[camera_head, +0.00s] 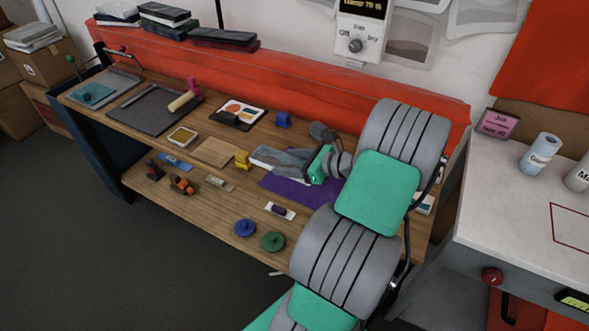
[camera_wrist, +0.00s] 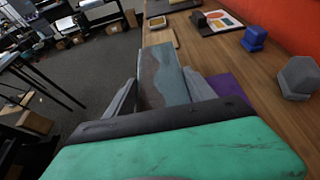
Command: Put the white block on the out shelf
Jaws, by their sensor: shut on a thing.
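My gripper (camera_head: 287,161) is over the wooden bench (camera_head: 215,205), left of my green and grey arm. In the wrist view my gripper (camera_wrist: 163,88) has its two grey fingers on either side of a flat, marbled grey-blue and brown piece (camera_wrist: 162,62) and is shut on it. The piece points away from my palm, above or near the bench's front edge. I cannot tell whether it touches the bench. I see no plain white block and cannot tell whether the held piece is that block. No shelf is marked clearly as the out shelf.
A purple mat (camera_head: 275,185) lies under the gripper. A yellow block (camera_head: 242,159), a blue block (camera_head: 283,120), a blue disc (camera_head: 245,228) and a green disc (camera_head: 272,241) are nearby. A grey hexagonal object (camera_wrist: 298,77) stands right of the fingers. A red backboard (camera_head: 250,65) runs behind.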

